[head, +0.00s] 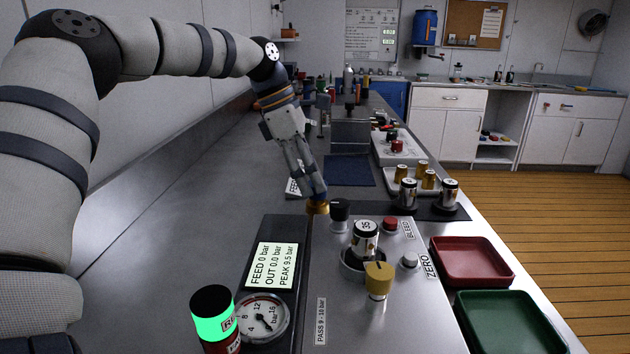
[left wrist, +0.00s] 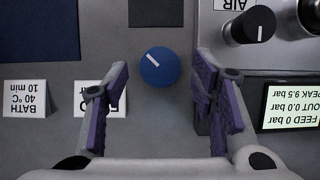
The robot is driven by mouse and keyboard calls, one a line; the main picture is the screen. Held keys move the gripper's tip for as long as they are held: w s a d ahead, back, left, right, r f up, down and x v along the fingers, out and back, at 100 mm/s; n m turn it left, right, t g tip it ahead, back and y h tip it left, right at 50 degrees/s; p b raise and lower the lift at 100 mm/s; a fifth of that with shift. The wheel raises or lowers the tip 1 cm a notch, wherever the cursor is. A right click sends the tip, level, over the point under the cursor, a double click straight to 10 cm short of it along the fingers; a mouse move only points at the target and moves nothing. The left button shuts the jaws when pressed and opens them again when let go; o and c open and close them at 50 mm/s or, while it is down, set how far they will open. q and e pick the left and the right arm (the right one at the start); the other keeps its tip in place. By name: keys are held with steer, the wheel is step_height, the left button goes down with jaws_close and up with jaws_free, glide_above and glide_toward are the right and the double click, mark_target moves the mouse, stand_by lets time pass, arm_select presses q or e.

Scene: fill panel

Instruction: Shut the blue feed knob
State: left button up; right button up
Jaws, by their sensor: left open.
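The blue feed knob (left wrist: 159,67) shows in the left wrist view, round with a short white line slanting to the upper left. My left gripper (left wrist: 160,85) is open, one finger on each side of the knob and apart from it in that picture. In the head view my left gripper (head: 315,192) reaches down beside the panel, and the blue knob is hidden there. A brass-coloured part (head: 318,208) shows at its fingertips. The display (head: 272,265) reads FEED 0 bar, OUT 0.0 bar, PEAK 9.5 bar. My right gripper is not in view.
A black knob (head: 340,212) stands close to the fingertips, on the panel (head: 340,290). A canister (head: 365,240), yellow knob (head: 378,275) and red button (head: 390,223) are further right. Red (head: 470,258) and green (head: 508,320) trays lie at the right edge.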

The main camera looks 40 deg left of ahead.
arm_select(q)
steer(key=shift+x, duration=0.9)
